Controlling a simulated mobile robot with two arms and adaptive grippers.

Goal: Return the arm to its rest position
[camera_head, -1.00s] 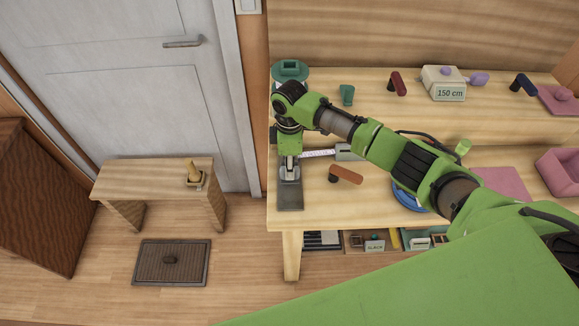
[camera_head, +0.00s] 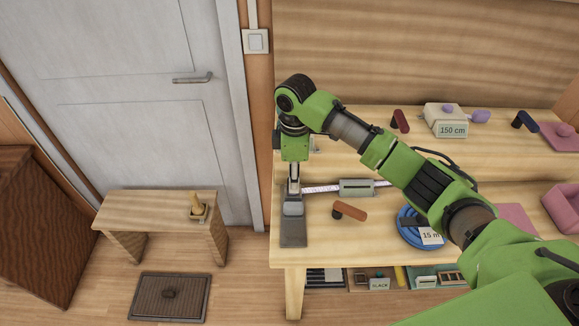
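My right arm comes in from the right and bends down at the bench's left end. Its gripper (camera_head: 294,184) points down, just above or at the top of a dark grey device with a flat base (camera_head: 293,232) at the bench's left edge. Its fingers are small and partly hidden by the wrist, so I cannot tell whether they are open or touch the device. A white marked strip (camera_head: 322,188) runs from near the device to a grey block (camera_head: 357,187). My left gripper is not in view.
The wooden bench (camera_head: 330,253) holds a brown-handled tool (camera_head: 349,210), a blue rope coil (camera_head: 409,238) tagged "15 m" and a pink tray (camera_head: 515,215). A "150 cm" box (camera_head: 446,121) stands on the raised shelf.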

